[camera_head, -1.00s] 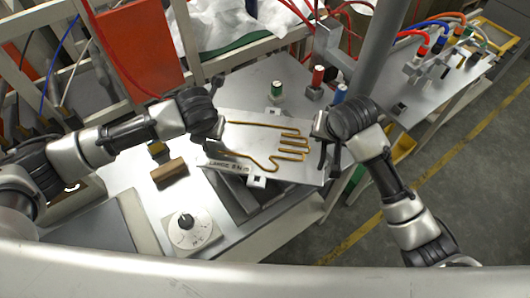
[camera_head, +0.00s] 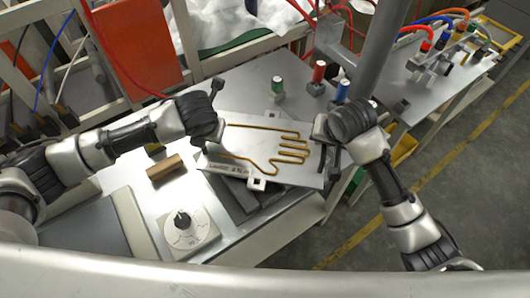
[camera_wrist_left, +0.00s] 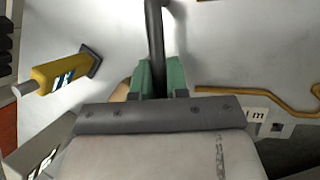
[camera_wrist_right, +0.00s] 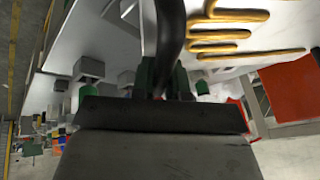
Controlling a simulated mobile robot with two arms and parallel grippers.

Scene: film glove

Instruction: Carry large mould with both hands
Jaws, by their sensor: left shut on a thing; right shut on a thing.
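The large mould (camera_head: 232,166) is a flat metal plate with a golden hand-shaped outline and a printed label near its front left edge. It lies between my two grippers above the work table in the head view. My left gripper (camera_head: 218,128) is shut at its left end, and my right gripper (camera_head: 322,135) is shut at its right end. The golden outline also shows in the left wrist view (camera_wrist_left: 262,92) and in the right wrist view (camera_wrist_right: 222,36). Dark bars, likely the mould's handles, run into both jaws in the wrist views; the exact contact is partly hidden.
A white box with a dial (camera_head: 184,228) and a brown block (camera_head: 165,168) sit on the table at front left. Green (camera_head: 277,85), red (camera_head: 318,75) and blue (camera_head: 342,91) fittings stand behind the mould. A grey post (camera_head: 383,45) rises at back right.

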